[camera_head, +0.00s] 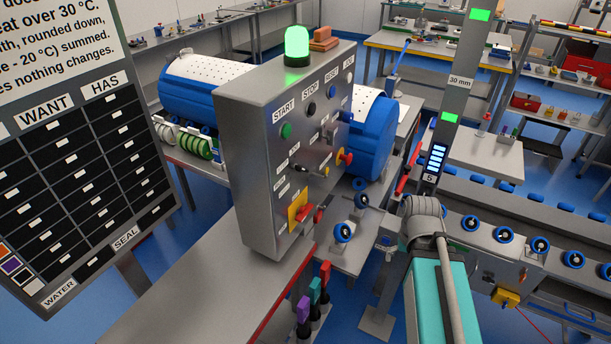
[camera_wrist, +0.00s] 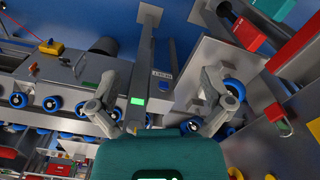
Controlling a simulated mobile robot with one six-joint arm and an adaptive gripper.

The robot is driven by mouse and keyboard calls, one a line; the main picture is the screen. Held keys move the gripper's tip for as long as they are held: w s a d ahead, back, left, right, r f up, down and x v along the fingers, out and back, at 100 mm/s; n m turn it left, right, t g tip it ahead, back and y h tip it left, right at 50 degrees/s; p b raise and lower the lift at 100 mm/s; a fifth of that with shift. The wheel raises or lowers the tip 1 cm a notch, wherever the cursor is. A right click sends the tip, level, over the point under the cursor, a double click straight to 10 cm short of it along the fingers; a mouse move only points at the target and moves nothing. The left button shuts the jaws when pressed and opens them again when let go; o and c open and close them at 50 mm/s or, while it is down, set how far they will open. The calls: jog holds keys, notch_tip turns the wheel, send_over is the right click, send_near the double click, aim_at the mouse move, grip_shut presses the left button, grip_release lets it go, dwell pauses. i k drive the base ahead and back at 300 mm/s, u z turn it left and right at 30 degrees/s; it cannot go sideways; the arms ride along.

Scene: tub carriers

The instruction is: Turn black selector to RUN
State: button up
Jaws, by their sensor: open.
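A grey control box (camera_head: 250,160) stands at the middle of the head view, its panel facing right. Small dark controls show on the panel's middle rows, one of them a dark knob (camera_head: 296,169) at the left. The labels there are too small to read, so I cannot tell which is the black selector or where it points. My gripper (camera_wrist: 160,88) is open and empty in the wrist view, its two grey fingers apart. In the head view my arm is right of the box, clear of its panel, and the fingers cannot be made out.
The box carries a lit green lamp (camera_head: 297,45), a green START button (camera_head: 286,130) and a yellow plate (camera_head: 297,206) with a red handle. A red-and-yellow knob (camera_head: 346,158) sticks out. A roller conveyor (camera_head: 475,235) lies at right. Coloured handles (camera_head: 315,290) stand below.

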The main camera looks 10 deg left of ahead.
aim_at(299, 167)
jog(key=z, duration=0.35)
jog(key=k, duration=1.05)
jog(key=u, duration=0.4)
jog(key=i, duration=0.5)
jog(key=z, duration=0.05)
